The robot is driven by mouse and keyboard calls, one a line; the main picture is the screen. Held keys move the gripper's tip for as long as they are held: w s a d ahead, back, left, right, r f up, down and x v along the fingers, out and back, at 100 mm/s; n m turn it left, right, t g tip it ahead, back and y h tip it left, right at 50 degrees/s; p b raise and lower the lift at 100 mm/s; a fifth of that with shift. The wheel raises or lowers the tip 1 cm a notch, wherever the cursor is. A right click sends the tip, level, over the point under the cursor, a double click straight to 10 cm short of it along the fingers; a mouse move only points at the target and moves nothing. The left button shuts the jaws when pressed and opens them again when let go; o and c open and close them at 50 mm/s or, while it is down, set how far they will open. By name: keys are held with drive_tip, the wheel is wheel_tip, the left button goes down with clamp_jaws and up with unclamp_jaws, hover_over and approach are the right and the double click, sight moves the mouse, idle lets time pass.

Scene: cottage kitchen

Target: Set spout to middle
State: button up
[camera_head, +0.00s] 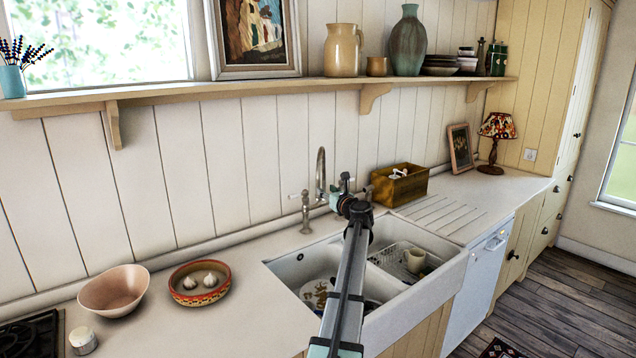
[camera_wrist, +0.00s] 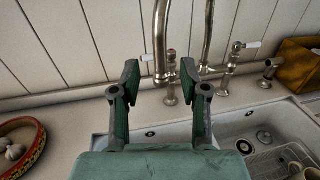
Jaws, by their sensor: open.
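The tap's curved metal spout (camera_head: 320,168) rises at the back of the white double sink (camera_head: 283,275), its lower part close to my gripper (camera_head: 343,190) in the head view. In the wrist view my gripper (camera_wrist: 160,78) is open, its two dark green fingers apart and pointing at the tap. One upright metal pipe (camera_wrist: 160,35) shows between the fingers there, and a second, curved pipe (camera_wrist: 208,35) stands right of the right finger. I cannot tell whether either finger touches the tap. A tap pillar (camera_head: 305,213) with a pale lever stands left of the spout.
A second pale-handled lever (camera_wrist: 236,48) stands right of the pipes. A wooden box (camera_head: 420,187) is behind the sink's right side. A dish rack with a cup (camera_head: 416,260) is in the right basin. A bowl of garlic (camera_head: 176,292) is left of the sink.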

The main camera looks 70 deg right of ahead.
sight(319, 185)
drive_tip(key=p+x, duration=0.1)
drive_tip(key=x, duration=0.6)
drive_tip(key=shift+w+d+p, duration=0.15)
drive_tip(key=shift+w+p, duration=0.1)
drive_tip(key=shift+p, duration=0.15)
clamp_jaws()
